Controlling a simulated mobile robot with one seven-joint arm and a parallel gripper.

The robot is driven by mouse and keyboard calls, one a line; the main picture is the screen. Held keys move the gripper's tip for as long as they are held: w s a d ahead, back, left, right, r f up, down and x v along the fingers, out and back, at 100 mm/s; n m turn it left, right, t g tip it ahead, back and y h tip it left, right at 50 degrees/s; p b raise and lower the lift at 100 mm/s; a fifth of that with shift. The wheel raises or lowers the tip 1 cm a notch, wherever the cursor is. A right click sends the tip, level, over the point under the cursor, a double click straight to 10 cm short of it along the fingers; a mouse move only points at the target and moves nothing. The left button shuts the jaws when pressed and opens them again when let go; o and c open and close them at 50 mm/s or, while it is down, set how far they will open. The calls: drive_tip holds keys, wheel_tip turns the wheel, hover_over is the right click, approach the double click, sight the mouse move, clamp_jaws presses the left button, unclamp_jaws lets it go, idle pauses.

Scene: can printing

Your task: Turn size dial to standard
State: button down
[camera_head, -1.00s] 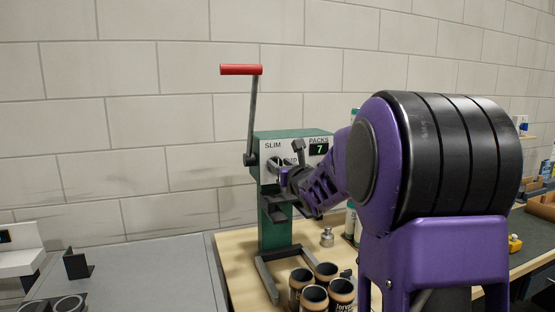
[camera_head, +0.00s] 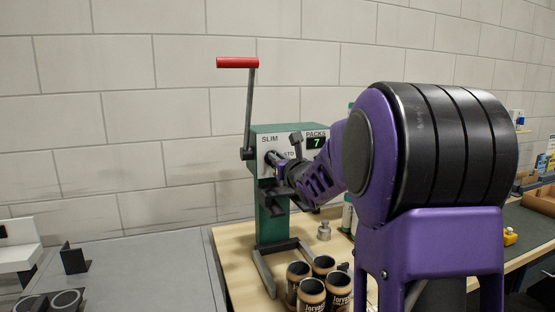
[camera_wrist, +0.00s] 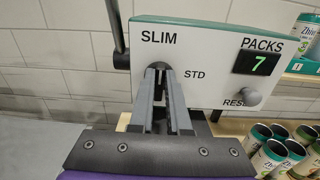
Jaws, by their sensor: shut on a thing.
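The green can machine has a white front panel (camera_head: 301,141) marked SLIM, STD and PACKS. In the wrist view the panel (camera_wrist: 212,50) shows SLIM at upper left and STD to the right of my fingertips. My gripper (camera_wrist: 160,92) reaches the panel below SLIM, its two fingers close together. It is shut on the size dial, which the fingers almost wholly hide, so its pointer setting cannot be read. In the head view my gripper (camera_head: 272,162) meets the panel's left part, partly hidden by my wrist.
A green 7 lights the PACKS display (camera_wrist: 258,61). A round knob (camera_wrist: 246,98) marked RES… sits below it. A lever with a red handle (camera_head: 237,63) stands at the machine's left. Several dark cans (camera_head: 311,292) stand in front on the wooden table.

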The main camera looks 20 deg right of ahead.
drive_tip(key=m+b, duration=0.2)
drive_tip(key=m, duration=0.4)
drive_tip(key=d+m+b, duration=0.1)
drive_tip(key=m+b, duration=0.1)
drive_tip(key=m, duration=0.3)
drive_tip(key=f+m+b, duration=0.1)
drive_tip(key=m+b, duration=0.1)
drive_tip(key=m, duration=0.4)
drive_tip(key=shift+d+m, duration=0.15)
drive_tip(key=shift+m, duration=0.15)
idle(0.4)
drive_tip(key=c, duration=0.9)
unclamp_jaws()
drive_tip(key=shift+f, duration=0.15)
